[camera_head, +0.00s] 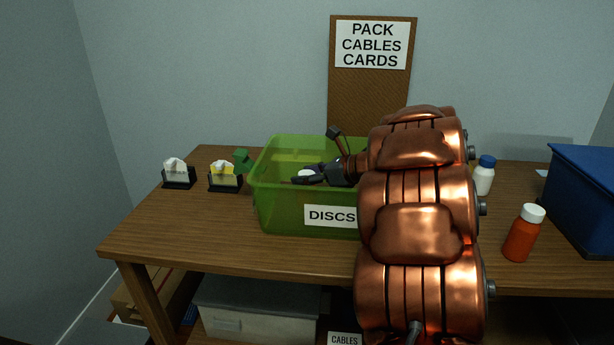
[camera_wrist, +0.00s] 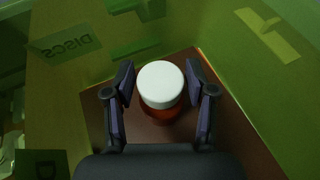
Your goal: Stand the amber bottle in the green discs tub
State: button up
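The green discs tub (camera_head: 278,205) is a translucent box on the table, with a DISCS label on its front. My gripper (camera_head: 306,178) is inside the tub, seen through and above its wall. In the wrist view, my gripper (camera_wrist: 160,85) has one finger on each side of a white-capped bottle (camera_wrist: 161,84) with an amber-red body. Narrow gaps show between the fingers and the cap, so it looks open. The bottle appears upright in the tub; its base is hidden. Another orange-amber bottle with a white cap (camera_head: 521,236) stands on the table at right.
A white bottle with a blue cap (camera_head: 484,176) and a blue bin (camera_head: 585,195) are at right. Two small card holders (camera_head: 178,178) stand left of the tub. My arm hides the tub's right side. The table's front left (camera_head: 180,235) is clear.

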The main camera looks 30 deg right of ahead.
jog(key=shift+o, duration=0.6)
jog(key=shift+r+p, duration=0.25)
jog(key=shift+p, duration=0.05)
jog(key=v, duration=1.2)
jog(key=shift+p, duration=0.35)
